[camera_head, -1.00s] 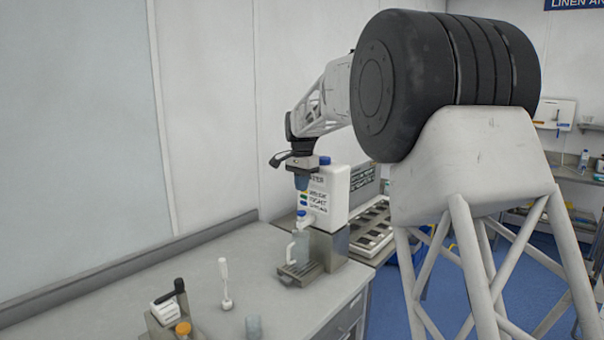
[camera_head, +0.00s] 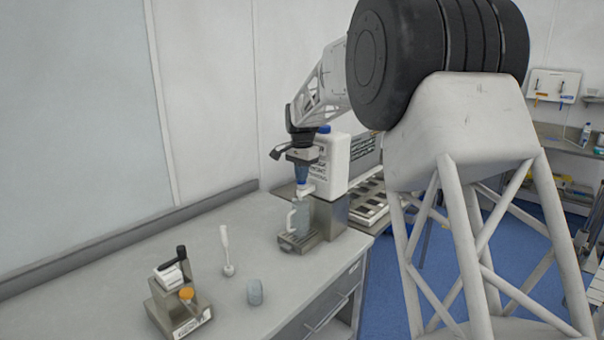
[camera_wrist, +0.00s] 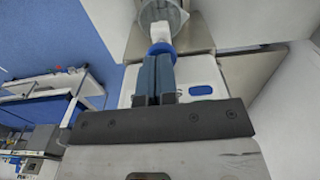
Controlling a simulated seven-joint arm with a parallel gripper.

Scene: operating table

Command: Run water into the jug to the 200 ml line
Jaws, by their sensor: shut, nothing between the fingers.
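The clear jug (camera_head: 299,218) stands upright on the drip tray (camera_head: 300,244), under the white tap (camera_head: 304,190) of a white water container (camera_head: 336,160). In the wrist view the jug's open mouth (camera_wrist: 163,14) lies just beyond the tap's white spout (camera_wrist: 159,34). My gripper (camera_head: 302,180) points down at the tap, its fingers shut and empty. In the wrist view its fingertips are right at the tap's blue top (camera_wrist: 160,48) and seem to touch it. I cannot make out the jug's marks or a water level.
A small grey cup (camera_head: 255,291), a white brush-like tool (camera_head: 226,250) and a metal stand with an orange knob (camera_head: 180,300) are on the counter at the left. A metal tray rack (camera_head: 370,198) is behind the container. The counter between is clear.

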